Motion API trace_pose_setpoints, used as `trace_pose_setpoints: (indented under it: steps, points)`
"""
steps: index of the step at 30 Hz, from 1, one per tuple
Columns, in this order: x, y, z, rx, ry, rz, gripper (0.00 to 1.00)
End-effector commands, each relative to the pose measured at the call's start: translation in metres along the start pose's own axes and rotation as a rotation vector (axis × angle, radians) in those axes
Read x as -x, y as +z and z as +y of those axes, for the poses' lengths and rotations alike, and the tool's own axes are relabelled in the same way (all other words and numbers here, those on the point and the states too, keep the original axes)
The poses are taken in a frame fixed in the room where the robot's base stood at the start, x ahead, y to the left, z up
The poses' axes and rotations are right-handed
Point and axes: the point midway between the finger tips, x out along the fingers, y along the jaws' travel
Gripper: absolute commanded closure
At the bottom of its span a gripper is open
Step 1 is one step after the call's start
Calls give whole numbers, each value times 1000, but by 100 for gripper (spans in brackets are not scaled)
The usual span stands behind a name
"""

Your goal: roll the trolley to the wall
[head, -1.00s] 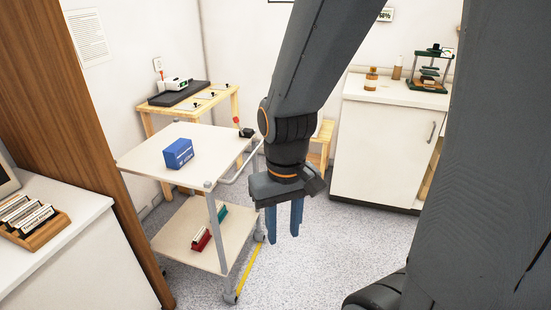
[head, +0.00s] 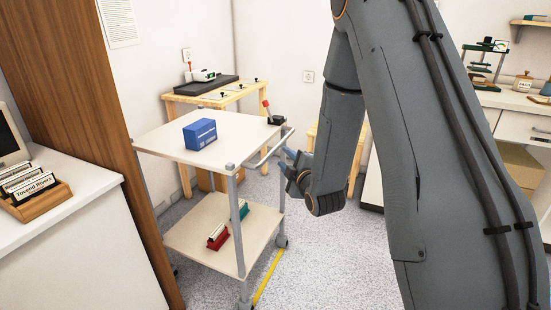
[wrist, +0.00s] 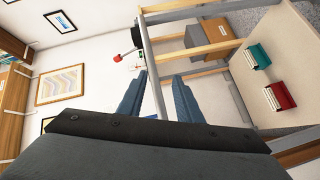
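The trolley (head: 165,143) stands left of centre in the head view, with two pale shelves, grey posts and a grey push handle (head: 268,152) on its right side. My gripper (head: 287,160) is beside the handle, its fingers partly hidden behind my wrist. In the wrist view, my gripper (wrist: 158,92) has its two blue fingers apart, with the pale handle bar (wrist: 152,68) showing between them. I cannot tell whether either finger touches it. The wall (head: 170,50) is behind the trolley, beyond a wooden table.
Red and green binders stand below. A wooden table (head: 222,100) is behind. A yellow floor strip (head: 267,277) lies by the trolley's right side. A white counter (head: 75,215) is at left.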

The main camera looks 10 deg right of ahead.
Motion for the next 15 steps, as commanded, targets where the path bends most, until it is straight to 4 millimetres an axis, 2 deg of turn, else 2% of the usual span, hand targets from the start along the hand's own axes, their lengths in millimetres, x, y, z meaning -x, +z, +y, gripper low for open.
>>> trace_pose_setpoints:
  steps: [1, 6, 11, 15]
  points:
    - [-7, 4, -9, 46, 52, 24, 68]
    - [-11, 3, -7, 160, 194, 77, 68]
    - [-14, 2, -4, 195, 241, 91, 68]
    - [-29, -1, 1, 197, 246, 92, 68]
